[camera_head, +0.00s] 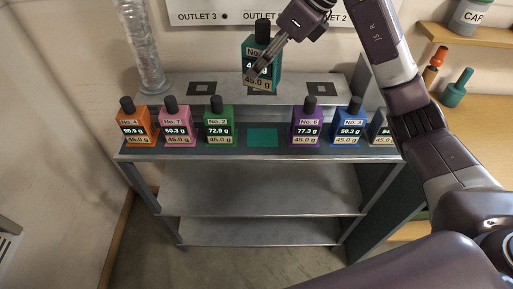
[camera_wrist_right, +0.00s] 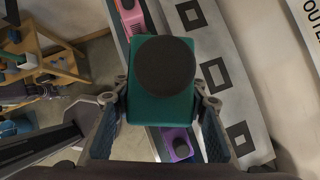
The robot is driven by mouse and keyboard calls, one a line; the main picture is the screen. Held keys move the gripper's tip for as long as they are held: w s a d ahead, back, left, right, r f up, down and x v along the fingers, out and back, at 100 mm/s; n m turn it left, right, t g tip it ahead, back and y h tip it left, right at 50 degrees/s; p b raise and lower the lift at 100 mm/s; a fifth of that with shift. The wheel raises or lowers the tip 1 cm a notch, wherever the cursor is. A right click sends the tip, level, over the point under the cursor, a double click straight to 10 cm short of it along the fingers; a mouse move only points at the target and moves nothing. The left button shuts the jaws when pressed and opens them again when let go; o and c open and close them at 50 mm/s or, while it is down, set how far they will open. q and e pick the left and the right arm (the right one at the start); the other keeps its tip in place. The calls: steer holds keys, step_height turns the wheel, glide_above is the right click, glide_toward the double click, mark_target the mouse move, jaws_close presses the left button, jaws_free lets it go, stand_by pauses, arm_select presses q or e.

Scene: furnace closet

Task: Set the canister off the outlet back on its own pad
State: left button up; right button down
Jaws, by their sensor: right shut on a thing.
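My right gripper (camera_head: 268,63) is shut on a teal canister (camera_head: 273,76) with a black cap and holds it upright, raised in front of the outlet shelf. Its label is partly covered by the fingers. In the right wrist view the canister (camera_wrist_right: 150,108) sits between the two fingers (camera_wrist_right: 160,100), seen from above. An empty teal pad (camera_head: 263,138) lies on the bench top between the green canister (camera_head: 218,127) and the purple canister (camera_head: 307,127). The outlet shelf (camera_head: 232,92) behind has black square marks (camera_head: 202,88). My left gripper is not in view.
Orange (camera_head: 133,127), pink (camera_head: 174,127) and blue (camera_head: 349,127) canisters share the front row with a grey one (camera_head: 381,130) at the right end, partly hidden by my arm. A silver duct (camera_head: 144,45) stands at the back left. The lower shelves (camera_head: 262,188) are bare.

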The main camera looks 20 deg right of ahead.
steer(key=f+p, duration=0.1)
steer(key=f, duration=0.5)
steer(key=f+p, duration=0.1)
steer(key=f, duration=0.6)
steer(key=f+p, duration=0.2)
steer(key=f, duration=0.4)
steer(key=shift+w+d+f, duration=0.15)
steer(key=shift+w+d, duration=0.05)
steer(key=shift+d, duration=0.15)
steer(key=shift+f, duration=0.35)
steer(key=shift+f+b, duration=0.25)
steer(key=shift+b, duration=0.05)
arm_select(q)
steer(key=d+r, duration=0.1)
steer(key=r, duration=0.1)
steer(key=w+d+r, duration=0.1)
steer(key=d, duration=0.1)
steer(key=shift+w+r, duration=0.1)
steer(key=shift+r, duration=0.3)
arm_select(e)
steer(key=c, duration=1.2)
jaws_free()
steer(key=shift+r, duration=0.1)
